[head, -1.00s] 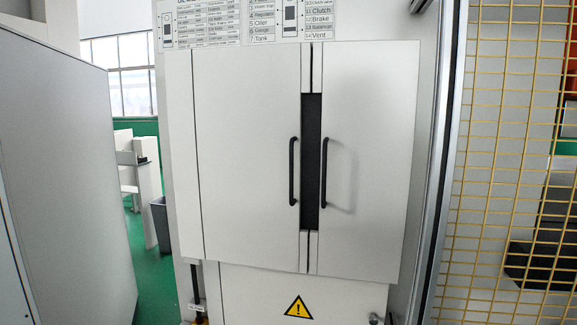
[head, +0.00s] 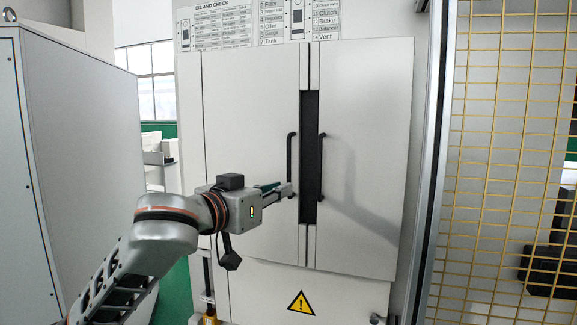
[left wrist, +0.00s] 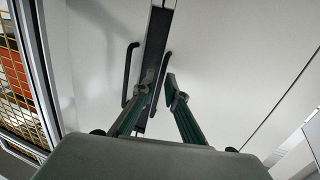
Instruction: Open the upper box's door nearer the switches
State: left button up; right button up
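The upper box has a left door (head: 245,110) and a right door (head: 370,130), both pale and shut, with a dark strip between them. The left door has a black vertical handle (head: 291,150); the right door has its own handle (head: 321,165). My left gripper (head: 286,190) is at the lower part of the left door's handle. In the left wrist view its two fingers (left wrist: 161,82) are apart, with the left door's handle (left wrist: 166,62) appearing between them; contact cannot be told. My right gripper is not in view. I cannot make out any switches.
A lower panel with a yellow warning sign (head: 300,303) is below the doors. Label plates (head: 225,27) are above them. A yellow mesh fence (head: 510,150) stands at the right, and a grey cabinet (head: 80,150) at the left.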

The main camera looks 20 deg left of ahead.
aim_at(288, 160)
pick_arm(q)
notch_tip(288, 160, up, 5)
jog(key=s, duration=0.2)
jog(key=shift+t+y, duration=0.3)
jog(key=shift+t, duration=0.1)
jog(key=x, duration=0.7)
jog(key=shift+w+a+r, duration=0.25)
jog(key=shift+w+a, duration=0.05)
grip_shut()
jog(key=shift+a, duration=0.1)
